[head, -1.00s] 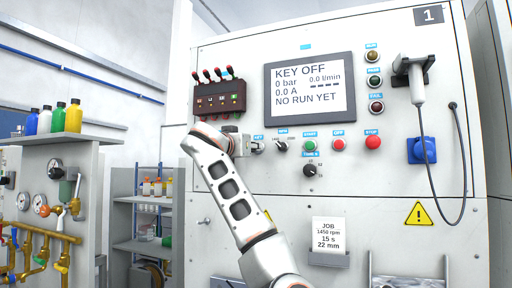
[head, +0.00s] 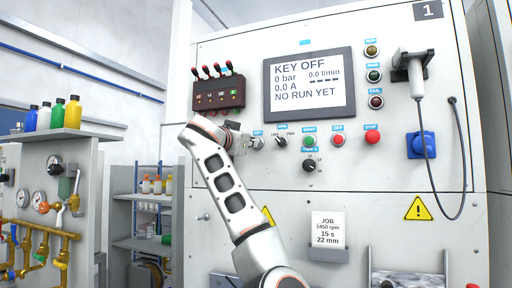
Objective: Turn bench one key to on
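The bench one key switch (head: 258,143) sits under a blue KEY label at the left end of the control row. The display (head: 308,83) reads KEY OFF, 0 bar, 0.0 A and NO RUN YET. My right arm rises from the bottom middle and leans left. Its gripper (head: 243,144) is at the panel, just left of the key switch and very close to it. The wrist link hides much of the gripper, so I cannot tell whether its fingers are open, shut or touching the key. My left gripper is not in view.
Right of the key are a selector (head: 281,142), a green button (head: 309,140), red buttons (head: 338,139) and a lower black knob (head: 309,165). A box with red-tipped levers (head: 217,95) is above the gripper. A handheld probe (head: 416,80) with a hanging cable is at right.

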